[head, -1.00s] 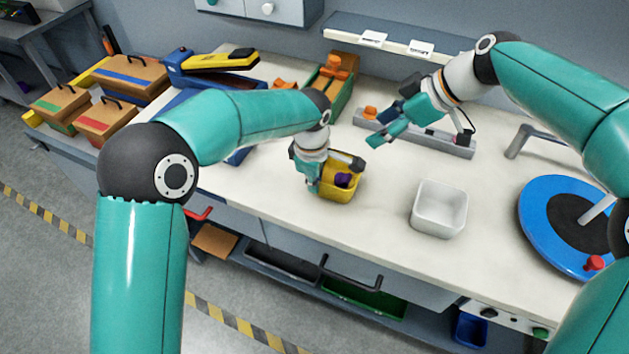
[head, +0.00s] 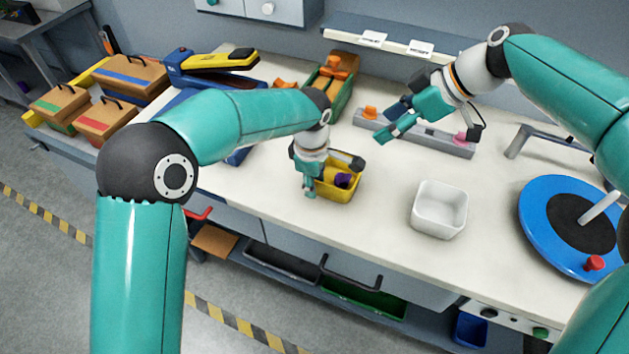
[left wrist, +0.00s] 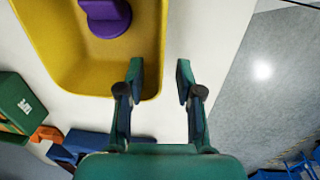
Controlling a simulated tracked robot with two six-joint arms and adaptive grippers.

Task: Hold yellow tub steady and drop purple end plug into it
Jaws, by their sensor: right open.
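The yellow tub (head: 342,194) stands on the bench, left of the white bin. The purple end plug (head: 343,180) lies inside it. In the left wrist view the plug (left wrist: 106,17) rests on the floor of the tub (left wrist: 62,50). My left gripper (head: 312,188) is at the tub's left side. In the left wrist view its fingers (left wrist: 160,78) are apart, one over the tub's inside and one outside, with a gap to the wall. My right gripper (head: 391,122) is open and empty, above the bench beyond the tub.
An empty white bin (head: 439,210) stands right of the tub. A grey holder (head: 440,145) with an orange and a pink part lies under my right gripper. A blue turntable (head: 540,232) is at the right. The bench between tub and bin is clear.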

